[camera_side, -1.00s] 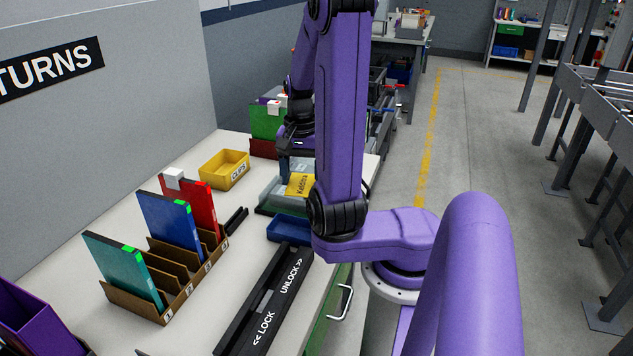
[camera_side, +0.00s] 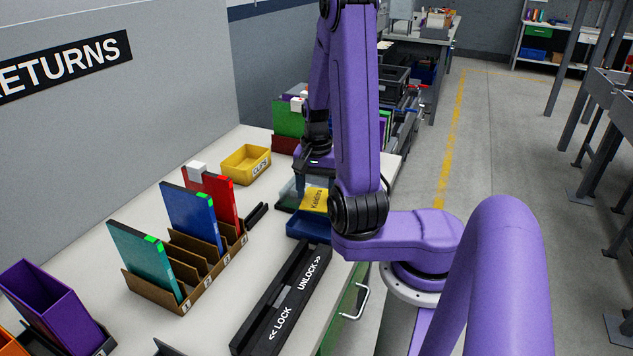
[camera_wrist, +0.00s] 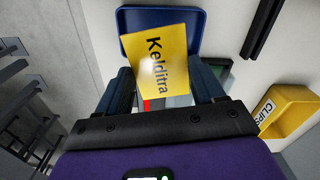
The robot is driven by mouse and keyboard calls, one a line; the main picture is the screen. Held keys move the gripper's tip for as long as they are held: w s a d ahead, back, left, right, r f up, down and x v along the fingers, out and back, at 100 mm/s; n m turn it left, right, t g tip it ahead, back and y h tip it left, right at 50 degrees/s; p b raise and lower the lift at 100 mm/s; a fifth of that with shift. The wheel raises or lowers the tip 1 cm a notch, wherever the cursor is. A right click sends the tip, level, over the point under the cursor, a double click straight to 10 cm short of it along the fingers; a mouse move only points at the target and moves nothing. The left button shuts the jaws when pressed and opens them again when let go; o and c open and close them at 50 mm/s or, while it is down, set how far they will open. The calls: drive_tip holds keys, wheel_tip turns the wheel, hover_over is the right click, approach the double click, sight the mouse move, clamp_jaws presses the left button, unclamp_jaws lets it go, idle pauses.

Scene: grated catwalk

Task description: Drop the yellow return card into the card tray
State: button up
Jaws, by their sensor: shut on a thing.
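The yellow card (camera_side: 314,199), lettered "Kelditra", is held in my gripper (camera_side: 304,184), which is shut on its edge. In the wrist view the card (camera_wrist: 162,58) sticks out beyond my gripper's fingers (camera_wrist: 163,85) and overlaps the blue tray (camera_wrist: 194,22). The shallow blue tray (camera_side: 303,229) stands on the bench just in front of the card in the side view. The card looks to be above the tray's near part, apart from its floor. The exact gap is hard to tell.
A black LOCK/UNLOCK rail (camera_side: 285,303) lies in front of the tray. A brown rack (camera_side: 160,292) holds teal, blue and red cases to the left. A yellow CLIPS bin (camera_side: 246,165) stands behind. Bare bench lies between rack and rail.

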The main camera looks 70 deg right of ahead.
sight(316, 199)
drive_tip(key=shift+f, duration=0.1)
drive_tip(key=o, duration=1.2)
wheel_tip(316, 199, up, 17)
drive_tip(key=shift+r, duration=0.2)
